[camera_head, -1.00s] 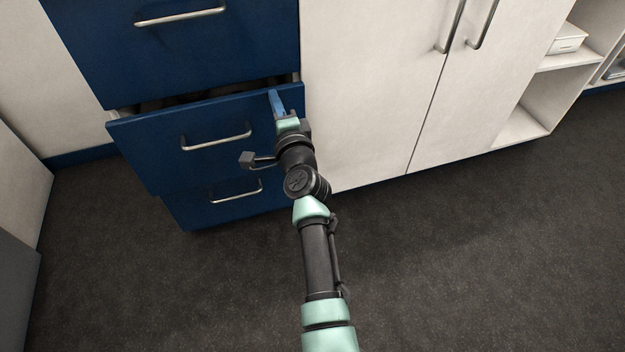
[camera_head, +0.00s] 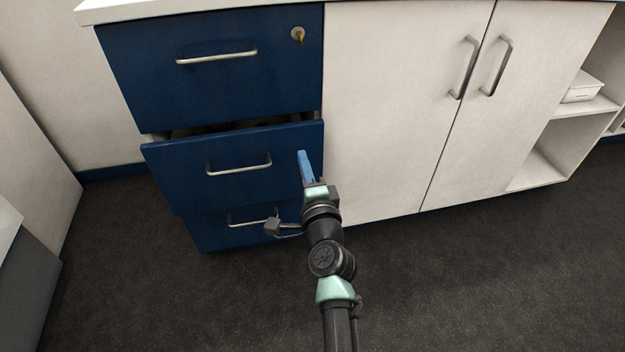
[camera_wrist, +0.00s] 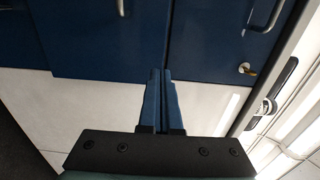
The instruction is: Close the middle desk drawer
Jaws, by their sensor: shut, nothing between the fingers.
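The middle desk drawer (camera_head: 238,165) has a dark blue front with a silver bar handle (camera_head: 239,168). It stands partly open, with a dark gap above its front. My gripper (camera_head: 303,155) is shut and empty, its blue fingers in front of the right end of the drawer front. In the wrist view, the fingertips (camera_wrist: 161,72) point at the blue fronts, near the seam between the middle drawer (camera_wrist: 110,40) and the top drawer. I cannot tell whether they touch the drawer.
The top drawer (camera_head: 205,70) is shut, with a key (camera_head: 299,36) in its lock. The bottom drawer (camera_head: 230,232) sits below. White cupboard doors (camera_head: 400,120) with silver handles are to the right, then open shelves (camera_head: 560,140). The dark floor (camera_head: 480,280) is clear.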

